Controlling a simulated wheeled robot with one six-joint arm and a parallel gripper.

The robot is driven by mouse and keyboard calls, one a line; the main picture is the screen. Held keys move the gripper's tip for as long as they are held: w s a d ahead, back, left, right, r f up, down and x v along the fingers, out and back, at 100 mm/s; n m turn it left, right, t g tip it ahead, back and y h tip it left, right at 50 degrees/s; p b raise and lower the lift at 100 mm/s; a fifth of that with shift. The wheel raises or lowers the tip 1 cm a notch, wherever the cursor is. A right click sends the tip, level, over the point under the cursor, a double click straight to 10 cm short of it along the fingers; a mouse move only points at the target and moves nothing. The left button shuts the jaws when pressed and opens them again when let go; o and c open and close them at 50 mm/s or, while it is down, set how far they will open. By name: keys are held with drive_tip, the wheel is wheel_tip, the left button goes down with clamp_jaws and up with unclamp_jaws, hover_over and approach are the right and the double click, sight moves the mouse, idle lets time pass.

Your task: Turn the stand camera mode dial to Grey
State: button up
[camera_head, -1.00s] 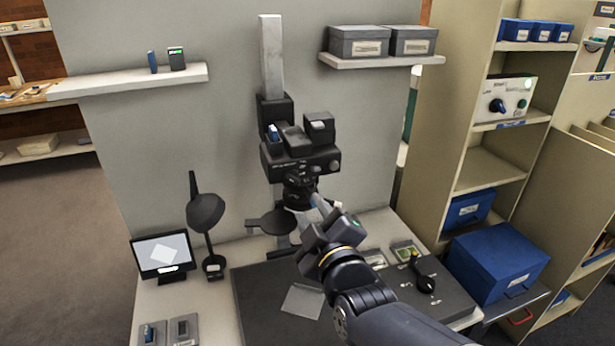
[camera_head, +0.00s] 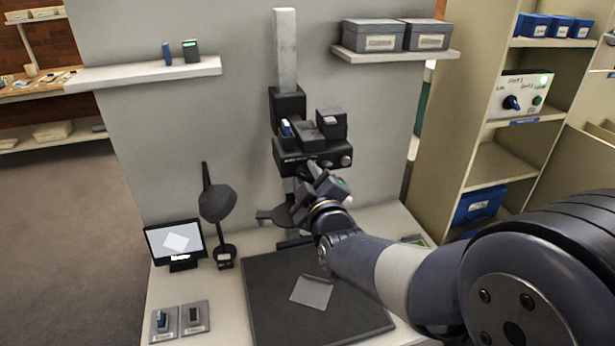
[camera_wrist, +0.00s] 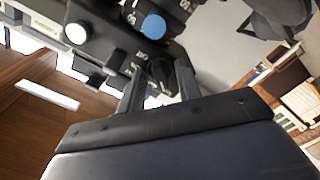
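The black stand camera (camera_head: 312,150) is mounted on the pale column against the grey wall. My gripper (camera_head: 312,172) is raised to the lower front of this camera, in front of the column. In the wrist view, the two fingers of my gripper (camera_wrist: 161,75) stand apart on either side of a dark round dial (camera_wrist: 161,70) with small pale labels around it. I cannot tell whether the fingers touch the dial, or which label it points to. A blue round button (camera_wrist: 154,26) and a white round one (camera_wrist: 76,33) show beyond.
A lamp (camera_head: 217,203) and a small monitor (camera_head: 175,242) stand left of the column. A dark board (camera_head: 275,290) with a pale sheet (camera_head: 311,292) lies below. Shelves (camera_head: 500,160) are at the right. My arm hides the table's right side.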

drive_tip(key=shift+c, duration=0.4)
drive_tip(key=c, duration=0.5)
